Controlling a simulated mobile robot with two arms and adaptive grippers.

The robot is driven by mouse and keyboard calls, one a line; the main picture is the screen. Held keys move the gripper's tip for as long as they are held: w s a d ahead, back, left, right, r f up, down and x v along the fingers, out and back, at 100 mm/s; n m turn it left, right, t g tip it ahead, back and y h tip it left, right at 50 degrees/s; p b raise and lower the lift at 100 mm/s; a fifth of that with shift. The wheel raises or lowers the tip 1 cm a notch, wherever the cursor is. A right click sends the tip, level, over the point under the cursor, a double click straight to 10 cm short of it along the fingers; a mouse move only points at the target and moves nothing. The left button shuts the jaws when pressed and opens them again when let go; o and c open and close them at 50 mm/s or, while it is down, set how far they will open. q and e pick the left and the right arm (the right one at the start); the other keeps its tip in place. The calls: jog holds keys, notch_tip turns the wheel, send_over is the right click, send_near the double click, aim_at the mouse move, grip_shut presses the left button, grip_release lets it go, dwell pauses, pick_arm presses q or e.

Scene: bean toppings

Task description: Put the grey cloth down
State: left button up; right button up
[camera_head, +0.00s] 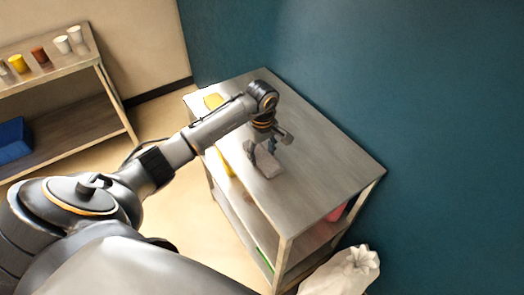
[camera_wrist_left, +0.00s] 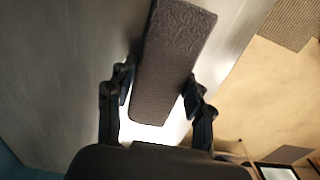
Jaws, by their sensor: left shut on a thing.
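The grey cloth (camera_head: 268,166) is a small, flat-looking dark block over the steel table top, near the table's left side. My left gripper (camera_head: 262,150) points down at it, with its fingers on either side. In the left wrist view the cloth (camera_wrist_left: 172,50) is a long, textured grey slab between the two fingers of the left gripper (camera_wrist_left: 157,88), which is shut on it. The cloth is at or just above the table top; I cannot tell whether it touches. My right gripper is not in view.
The steel table (camera_head: 325,165) has bare room right of the cloth. A yellow item (camera_head: 213,101) lies at its far left edge. A side table (camera_head: 60,67) holds several cups, with a blue bin (camera_head: 14,143) below. A white crumpled thing (camera_head: 345,272) stands at the front right.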

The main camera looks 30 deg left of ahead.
aim_at(262, 154)
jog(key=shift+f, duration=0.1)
pick_arm(q)
jog(key=shift+f+b, duration=0.2)
jog(key=shift+b, duration=0.1)
jog(key=o, duration=1)
jog(key=shift+o, duration=1.4)
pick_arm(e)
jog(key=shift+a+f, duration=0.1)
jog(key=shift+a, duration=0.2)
pick_arm(q)
jog(key=shift+r, duration=0.2)
jog(key=shift+r+p, duration=0.2)
jog(key=shift+p, duration=0.1)
notch_tip(262, 154, up, 12)
jog(key=b, duration=0.2)
jog(key=shift+f+b, duration=0.15)
jog(key=shift+b, duration=0.25)
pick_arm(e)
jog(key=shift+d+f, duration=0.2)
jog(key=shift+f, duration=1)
